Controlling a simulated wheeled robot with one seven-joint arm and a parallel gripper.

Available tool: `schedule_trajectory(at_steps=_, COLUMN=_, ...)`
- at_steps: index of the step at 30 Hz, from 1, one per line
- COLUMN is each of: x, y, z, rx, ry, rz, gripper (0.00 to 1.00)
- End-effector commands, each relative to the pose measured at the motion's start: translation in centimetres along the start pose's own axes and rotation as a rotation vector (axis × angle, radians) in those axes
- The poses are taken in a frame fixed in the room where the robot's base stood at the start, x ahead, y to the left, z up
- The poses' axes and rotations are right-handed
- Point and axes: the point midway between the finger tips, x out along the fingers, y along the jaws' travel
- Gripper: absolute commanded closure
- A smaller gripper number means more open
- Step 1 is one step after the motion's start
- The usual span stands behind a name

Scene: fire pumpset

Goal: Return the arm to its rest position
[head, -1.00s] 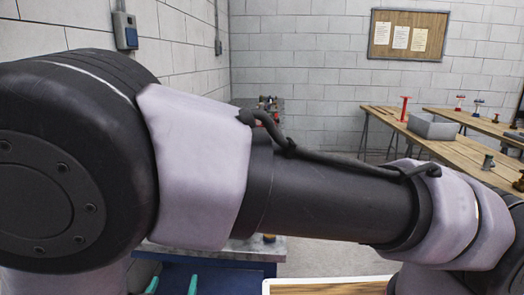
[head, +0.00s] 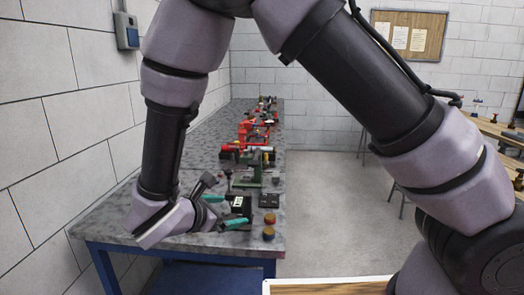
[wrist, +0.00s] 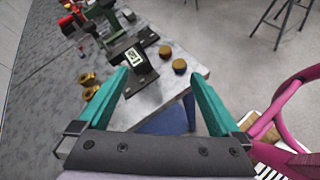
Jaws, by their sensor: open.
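My arm arches across the head view, bent, with its forearm hanging down on the left. My gripper (head: 222,211) is at its lower end, over the near end of the grey workbench (head: 120,222). In the wrist view the two teal fingers of my gripper (wrist: 160,76) are spread wide with nothing between their tips. A black device with a white label (head: 240,204) stands on the bench by the fingers; it also shows beyond them in the wrist view (wrist: 133,58). I cannot tell the exact height of the fingers above the bench.
Two small round caps (head: 269,226) lie at the bench's right edge. Red pump parts (head: 250,130) line the bench behind. A wall stands close on the left. Open floor (head: 325,215) lies right of the bench. A pink curved tube (wrist: 280,100) shows at the wrist view's right.

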Motion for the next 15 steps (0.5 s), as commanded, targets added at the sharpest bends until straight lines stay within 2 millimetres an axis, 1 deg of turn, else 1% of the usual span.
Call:
schedule_trajectory(at_steps=1, x=1.3, y=-0.1, z=3.3, rx=0.106, ry=0.021, rz=-0.091, gripper=0.00)
schedule_trajectory(at_steps=2, x=2.0, y=-0.3, z=4.9, rx=0.167, ry=0.034, rz=-0.144, gripper=0.00)
schedule_trajectory(at_steps=3, x=2.8, y=-0.8, z=7.0, rx=0.249, ry=0.051, rz=-0.214, gripper=0.00)
schedule_trajectory(at_steps=5, x=3.7, y=-1.7, z=10.0, rx=0.374, ry=0.076, rz=-0.313, gripper=0.00)
schedule_trajectory(at_steps=6, x=4.3, y=-2.4, z=11.9, rx=0.458, ry=0.092, rz=-0.376, gripper=0.00)
schedule_trajectory(at_steps=10, x=5.4, y=-4.8, z=17.6, rx=0.744, ry=0.142, rz=-0.566, gripper=0.00)
schedule_trajectory(at_steps=11, x=5.5, y=-5.4, z=18.8, rx=0.810, ry=0.153, rz=-0.606, gripper=0.00)
schedule_trajectory(at_steps=12, x=5.7, y=-6.1, z=20.4, rx=0.902, ry=0.168, rz=-0.656, gripper=0.00)
schedule_trajectory(at_steps=14, x=5.7, y=-7.3, z=22.6, rx=1.040, ry=0.190, rz=-0.728, gripper=0.00)
schedule_trajectory(at_steps=15, x=5.6, y=-8.1, z=24.1, rx=1.135, ry=0.203, rz=-0.772, gripper=0.00)
